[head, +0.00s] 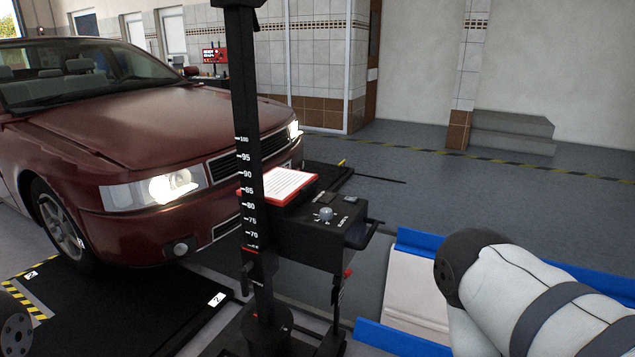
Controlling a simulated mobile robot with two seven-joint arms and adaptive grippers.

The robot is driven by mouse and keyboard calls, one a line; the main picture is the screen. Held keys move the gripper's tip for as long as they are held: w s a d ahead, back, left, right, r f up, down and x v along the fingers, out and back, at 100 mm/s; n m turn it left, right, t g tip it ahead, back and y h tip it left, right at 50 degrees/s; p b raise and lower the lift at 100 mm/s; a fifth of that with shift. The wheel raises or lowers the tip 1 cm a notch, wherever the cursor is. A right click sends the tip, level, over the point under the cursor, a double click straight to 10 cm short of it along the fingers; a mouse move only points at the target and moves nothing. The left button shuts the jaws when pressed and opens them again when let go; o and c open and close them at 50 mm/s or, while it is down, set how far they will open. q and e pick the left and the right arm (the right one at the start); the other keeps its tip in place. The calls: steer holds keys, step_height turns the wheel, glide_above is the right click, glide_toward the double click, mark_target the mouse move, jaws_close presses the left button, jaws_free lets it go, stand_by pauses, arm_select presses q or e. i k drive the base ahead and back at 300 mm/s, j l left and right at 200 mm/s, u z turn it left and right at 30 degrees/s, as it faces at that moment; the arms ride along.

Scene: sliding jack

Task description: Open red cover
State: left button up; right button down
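The red cover (289,188) is a flat panel with a red edge and a white printed top. It lies almost level on the rear left part of a black box (318,240), beside a black upright post, and looks closed. The post hides part of its left side. The box top also carries a grey knob (326,214) and a small dark panel. My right arm comes in at the lower right, apart from the box. Neither gripper is in view.
A black post (248,150) with a white number scale stands before the box. A dark red car (140,130) with lit headlights fills the left. A blue-edged white ramp (415,300) lies to the right of the box. Grey floor (420,175) behind is clear.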

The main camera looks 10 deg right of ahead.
mark_target(282, 185)
steer(key=i+l+u, duration=0.2)
steer(key=l, duration=0.5)
steer(key=l+u, duration=0.2)
steer(key=l, duration=0.55)
steer(key=i+l+u, duration=0.1)
steer(key=l, duration=0.25)
steer(key=i+l+u, duration=0.1)
steer(key=i+l, duration=0.15)
steer(key=i+l+u, duration=0.1)
steer(key=l, duration=0.35)
steer(key=i+l+u, duration=0.1)
steer(key=l, duration=0.25)
steer(key=i, duration=0.05)
